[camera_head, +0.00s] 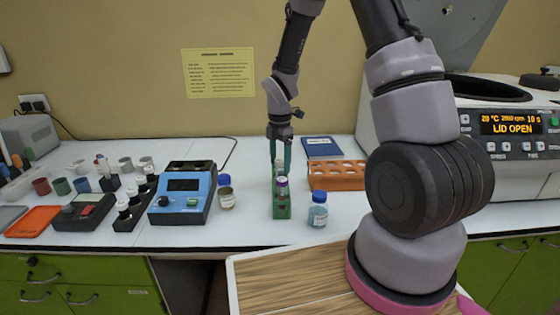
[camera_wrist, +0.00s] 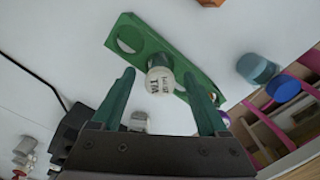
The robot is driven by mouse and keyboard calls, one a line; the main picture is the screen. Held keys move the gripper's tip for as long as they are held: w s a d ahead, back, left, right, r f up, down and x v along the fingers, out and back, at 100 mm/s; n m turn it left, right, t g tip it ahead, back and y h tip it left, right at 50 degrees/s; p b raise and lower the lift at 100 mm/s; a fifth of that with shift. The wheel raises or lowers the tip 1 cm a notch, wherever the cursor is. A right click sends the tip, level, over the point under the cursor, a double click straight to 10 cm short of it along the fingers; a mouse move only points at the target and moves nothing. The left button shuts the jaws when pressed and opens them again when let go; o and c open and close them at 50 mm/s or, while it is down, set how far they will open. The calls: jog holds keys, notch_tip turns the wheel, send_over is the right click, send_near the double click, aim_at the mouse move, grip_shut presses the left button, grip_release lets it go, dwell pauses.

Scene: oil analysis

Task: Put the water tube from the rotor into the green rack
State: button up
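My gripper (camera_head: 280,152) hangs fingers-down over the green rack (camera_head: 282,211) on the white bench. In the wrist view my gripper (camera_wrist: 160,95) has its two green fingers wide apart, with nothing spanning them. The green rack (camera_wrist: 128,36) runs diagonally there, with an empty hole at its upper-left end. A tube with a white, lettered cap (camera_wrist: 160,82) stands upright in the rack, between and just beyond the fingertips. A purple-capped tube (camera_head: 282,184) shows at the rack's near end in the head view. The rotor's inside is hidden.
The open centrifuge (camera_head: 470,125) reads "LID OPEN" at the right. An orange rack (camera_head: 340,183) and a blue-capped bottle (camera_head: 318,212) stand right of the green rack. Another bottle (camera_head: 226,194) and a blue meter (camera_head: 184,200) stand left. My arm hides part of the bench.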

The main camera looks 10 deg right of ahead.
jog(key=s+d+r+m+t, duration=0.1)
jog(key=s+r+m, duration=0.25)
jog(key=r, duration=0.55)
jog(key=s+d+r+m+t, duration=0.1)
jog(key=s+d+r+m, duration=0.1)
jog(key=r+m, duration=0.45)
jog(key=s+d+r+m+t, duration=0.1)
jog(key=s+r+m, duration=0.2)
jog(key=r, duration=0.7)
jog(key=s+d+r+m+t+y, duration=0.1)
jog(key=s+r+m+t, duration=0.1)
jog(key=s+r+m, duration=0.2)
jog(key=s+r+m+t+y, duration=0.1)
jog(key=s+r+m+t, duration=0.1)
jog(key=s+m, duration=0.6)
jog(key=shift+s+d+r+m, duration=0.3)
jog(key=shift+d+r+m, duration=0.1)
jog(key=shift+r+m, duration=0.45)
